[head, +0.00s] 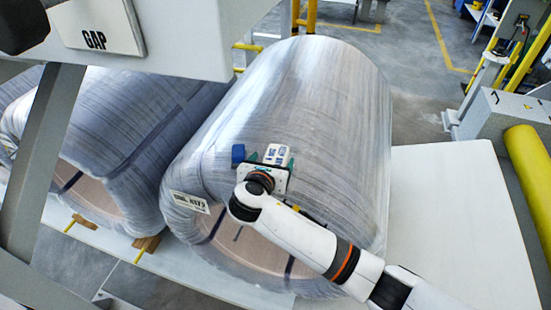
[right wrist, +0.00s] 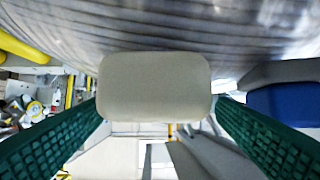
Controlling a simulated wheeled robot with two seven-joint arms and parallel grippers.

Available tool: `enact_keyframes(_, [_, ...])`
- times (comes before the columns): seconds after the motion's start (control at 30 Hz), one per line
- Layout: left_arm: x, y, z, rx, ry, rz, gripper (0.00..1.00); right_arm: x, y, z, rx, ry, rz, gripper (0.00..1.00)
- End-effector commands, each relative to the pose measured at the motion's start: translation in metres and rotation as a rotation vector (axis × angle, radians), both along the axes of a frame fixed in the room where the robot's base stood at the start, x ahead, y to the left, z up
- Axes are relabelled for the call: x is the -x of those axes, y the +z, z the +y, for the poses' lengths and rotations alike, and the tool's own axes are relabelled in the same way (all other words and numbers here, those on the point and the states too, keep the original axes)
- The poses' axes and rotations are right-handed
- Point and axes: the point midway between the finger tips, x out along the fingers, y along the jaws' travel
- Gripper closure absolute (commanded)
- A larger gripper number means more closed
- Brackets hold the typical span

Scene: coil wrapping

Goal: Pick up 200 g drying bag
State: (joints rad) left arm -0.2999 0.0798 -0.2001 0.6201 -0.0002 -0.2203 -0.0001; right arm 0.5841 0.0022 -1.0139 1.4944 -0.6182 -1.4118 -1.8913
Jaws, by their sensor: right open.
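My right gripper (head: 268,160) is over the near upper side of the wrapped coil (head: 320,90). In the right wrist view its two green ribbed fingers (right wrist: 158,105) stand apart. A pale beige, rounded pad (right wrist: 155,88), which looks like the drying bag, lies between and beyond the fingertips, close to the coil wrapping. I cannot tell if the fingers touch it. In the head view a small white piece with dark marks (head: 277,153) shows at the gripper; its link to the pad is unclear. No 200 g print is readable. My left gripper is not in view.
A blue block (head: 238,153) is just left of the gripper; a blue piece also shows in the right wrist view (right wrist: 285,106). A second wrapped coil (head: 110,120) stands left. The pale platform (head: 450,200) is bare at right, beside a yellow roller (head: 530,170).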

Motion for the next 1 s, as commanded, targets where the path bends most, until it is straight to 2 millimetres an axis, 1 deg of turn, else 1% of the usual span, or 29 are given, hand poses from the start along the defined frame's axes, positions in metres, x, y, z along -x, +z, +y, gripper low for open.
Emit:
enact_keyframes(0.03, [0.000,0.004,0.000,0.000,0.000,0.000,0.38,-0.008,-0.002,-0.005,0.002,-0.003,0.001,0.20])
enact_keyframes(0.07, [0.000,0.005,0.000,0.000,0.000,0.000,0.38,-0.011,-0.003,-0.007,0.001,-0.003,0.000,0.20])
enact_keyframes(0.2, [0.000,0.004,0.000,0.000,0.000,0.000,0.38,-0.026,-0.011,-0.010,0.001,-0.001,-0.001,0.20])
enact_keyframes(0.3, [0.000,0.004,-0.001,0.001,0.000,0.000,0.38,-0.029,-0.013,-0.011,-0.001,0.000,0.000,0.20])
enact_keyframes(0.47, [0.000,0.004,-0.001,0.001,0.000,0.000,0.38,-0.029,-0.013,-0.010,-0.002,0.000,-0.001,0.20])
enact_keyframes(0.5, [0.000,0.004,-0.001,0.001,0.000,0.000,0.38,-0.029,-0.013,-0.010,-0.002,0.000,-0.001,0.22])
enact_keyframes(0.67, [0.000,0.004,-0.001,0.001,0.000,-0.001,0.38,-0.029,-0.013,-0.010,-0.002,-0.001,0.000,0.48])
enact_keyframes(0.8, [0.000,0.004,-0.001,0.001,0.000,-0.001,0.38,-0.029,-0.013,-0.010,-0.002,-0.001,0.000,0.71])
enact_keyframes(0.83, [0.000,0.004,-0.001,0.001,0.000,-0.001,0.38,-0.029,-0.012,-0.010,-0.002,0.000,-0.002,0.74])
enact_keyframes(1.0, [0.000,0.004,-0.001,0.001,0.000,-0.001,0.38,-0.029,-0.012,-0.010,-0.002,0.000,-0.002,0.74])
